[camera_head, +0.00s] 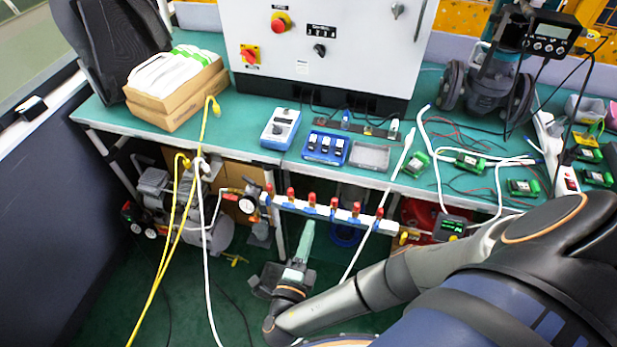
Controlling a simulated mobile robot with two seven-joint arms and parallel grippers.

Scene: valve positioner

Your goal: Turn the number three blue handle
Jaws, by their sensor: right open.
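A white valve manifold (322,209) runs along the front edge of the bench. It carries several small valves with red tops and small blue parts below. Handle numbers are too small to read, so I cannot tell which is number three. My right gripper (306,232) is just below and in front of the manifold, its greenish fingers pointing up toward the valves. It is open and appears empty; I cannot tell whether it touches a valve. My left gripper is not in view.
The green bench (240,132) holds a white control cabinet (325,45), a blue meter (281,129), a blue switch box (326,147) and several green modules. A compressor (210,215) stands below at left. Yellow hose (178,228) and white hoses hang in front. Wires crowd the right side.

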